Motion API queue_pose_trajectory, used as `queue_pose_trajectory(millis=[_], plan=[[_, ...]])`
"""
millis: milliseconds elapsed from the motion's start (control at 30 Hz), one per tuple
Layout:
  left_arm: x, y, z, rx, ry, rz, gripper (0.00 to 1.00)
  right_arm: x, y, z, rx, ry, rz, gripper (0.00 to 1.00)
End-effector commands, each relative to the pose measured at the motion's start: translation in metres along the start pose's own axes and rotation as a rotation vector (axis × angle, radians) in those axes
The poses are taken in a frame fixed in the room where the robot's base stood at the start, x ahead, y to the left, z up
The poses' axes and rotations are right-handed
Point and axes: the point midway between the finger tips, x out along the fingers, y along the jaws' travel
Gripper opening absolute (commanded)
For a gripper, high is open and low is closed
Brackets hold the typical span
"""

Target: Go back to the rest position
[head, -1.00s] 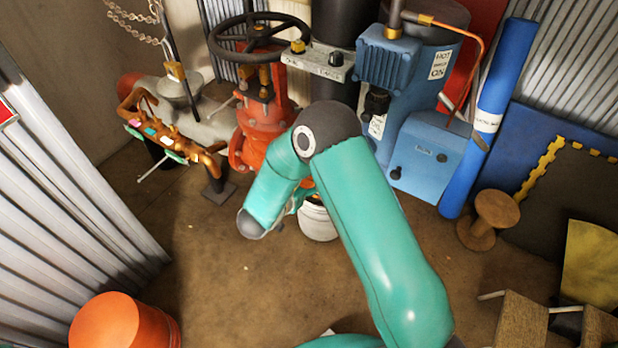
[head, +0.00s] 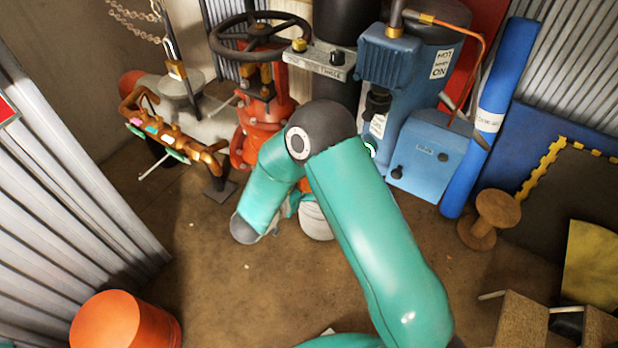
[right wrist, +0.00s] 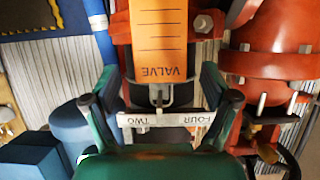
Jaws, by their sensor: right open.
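In the head view my teal right arm rises from the bottom and bends in front of the red valve assembly (head: 262,125). Its lower link points down and left over the floor; its gripper is hidden there. In the right wrist view my right gripper (right wrist: 158,100) shows two green fingers spread apart with nothing gripped between them. Beyond them are an orange plate (right wrist: 160,35) reading VALVE upside down and a pale label strip (right wrist: 165,119) reading TWO and FOUR. I cannot tell how far they are from the fingers. My left gripper is not in view.
A blue pump unit (head: 428,155) and blue roll (head: 490,120) stand behind the arm. A white bucket (head: 315,222) is partly hidden by it. A copper manifold (head: 170,135) is at left, an orange bucket (head: 120,322) at lower left. The floor between is clear.

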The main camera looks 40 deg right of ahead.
Motion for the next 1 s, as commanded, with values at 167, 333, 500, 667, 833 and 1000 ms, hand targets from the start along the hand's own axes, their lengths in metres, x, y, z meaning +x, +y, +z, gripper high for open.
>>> queue_pose_trajectory(millis=[167,333,500,667,833,1000], plan=[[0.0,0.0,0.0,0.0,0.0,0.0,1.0,-0.037,-0.002,0.0,0.0,0.002,-0.006,0.85],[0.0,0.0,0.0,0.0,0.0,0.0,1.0,-0.07,-0.002,0.0,0.001,0.001,-0.004,0.85],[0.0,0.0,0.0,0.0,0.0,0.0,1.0,-0.09,-0.002,0.0,0.001,0.001,-0.001,0.85],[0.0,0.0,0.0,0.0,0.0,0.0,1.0,-0.096,-0.002,0.0,0.001,0.001,0.0,0.85],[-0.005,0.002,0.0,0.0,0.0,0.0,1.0,-0.091,-0.006,0.002,-0.009,-0.022,-0.037,0.85],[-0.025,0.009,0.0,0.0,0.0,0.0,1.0,-0.076,-0.024,0.018,-0.064,-0.144,-0.209,0.85]])
